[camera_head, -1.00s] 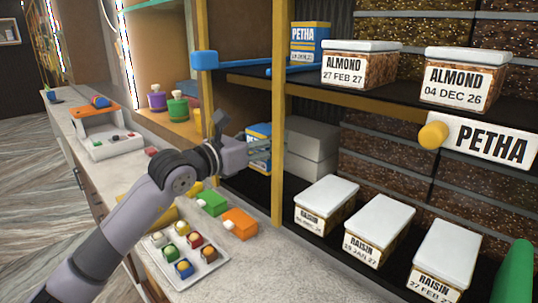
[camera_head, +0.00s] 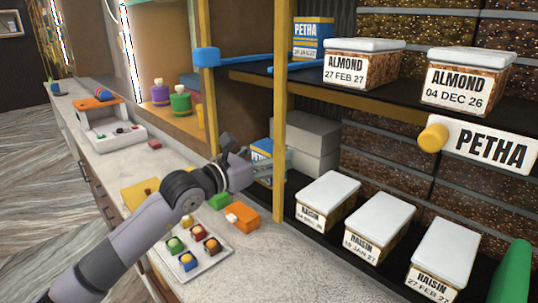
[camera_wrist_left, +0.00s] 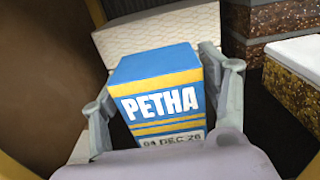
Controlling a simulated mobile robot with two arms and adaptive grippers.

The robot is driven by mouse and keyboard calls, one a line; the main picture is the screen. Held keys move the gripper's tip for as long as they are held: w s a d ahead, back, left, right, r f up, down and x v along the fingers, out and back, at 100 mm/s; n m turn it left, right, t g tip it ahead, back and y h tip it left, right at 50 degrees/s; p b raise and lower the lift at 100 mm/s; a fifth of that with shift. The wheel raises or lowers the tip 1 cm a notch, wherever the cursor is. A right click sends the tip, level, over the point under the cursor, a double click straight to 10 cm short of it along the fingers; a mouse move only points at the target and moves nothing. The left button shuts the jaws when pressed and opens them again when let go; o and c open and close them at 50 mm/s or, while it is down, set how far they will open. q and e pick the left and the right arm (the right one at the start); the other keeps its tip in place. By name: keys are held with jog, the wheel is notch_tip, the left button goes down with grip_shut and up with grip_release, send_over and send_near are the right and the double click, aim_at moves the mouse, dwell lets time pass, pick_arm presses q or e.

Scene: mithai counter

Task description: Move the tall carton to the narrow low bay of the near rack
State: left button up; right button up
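The tall carton is blue and yellow, marked PETHA, and shows in the left wrist view (camera_wrist_left: 165,95) with the date 04 DEC 26. My left gripper (camera_wrist_left: 165,110) has one finger along each side of it and is shut on it. In the head view the carton (camera_head: 262,147) is partly hidden behind my left gripper (camera_head: 262,170), at the narrow low bay of the near rack (camera_head: 279,120), left of the yellow post. I cannot tell whether its base touches the shelf. My right gripper is not in view.
Pale grey boxes (camera_head: 308,135) stand behind the carton. Raisin boxes (camera_head: 327,192) line the low shelf to the right. Another PETHA carton (camera_head: 311,40) and almond boxes stand above, near a blue bar (camera_head: 240,60). An orange box (camera_head: 243,216) and a sweets tray (camera_head: 214,262) lie on the counter.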

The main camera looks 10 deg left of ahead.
pick_arm(q)
jog(key=shift+o, duration=0.6)
jog(key=shift+r, duration=0.15)
jog(key=b+v, duration=0.5)
jog(key=v, duration=0.7)
